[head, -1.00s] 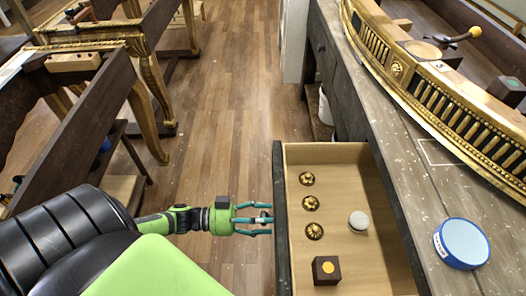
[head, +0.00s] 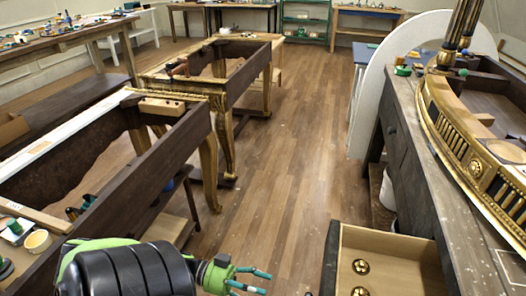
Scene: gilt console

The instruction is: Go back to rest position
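My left gripper (head: 249,282) is at the bottom of the head view, left of the open drawer (head: 392,241). Its teal fingers are spread apart with nothing between them, and there is a gap between them and the drawer's dark front. The black and green arm (head: 128,268) comes in along the bottom edge. The drawer holds gold rosettes, two of which show, one of them here (head: 361,266); the rest of its inside is cut off by the frame. My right gripper is not in view.
A workbench (head: 440,200) with a gilt curved piece (head: 474,165) stands on the right. Dark wooden frames with gilt legs (head: 212,170) stand on the left. Wooden floor (head: 290,150) lies open between them. Shelves and benches line the back.

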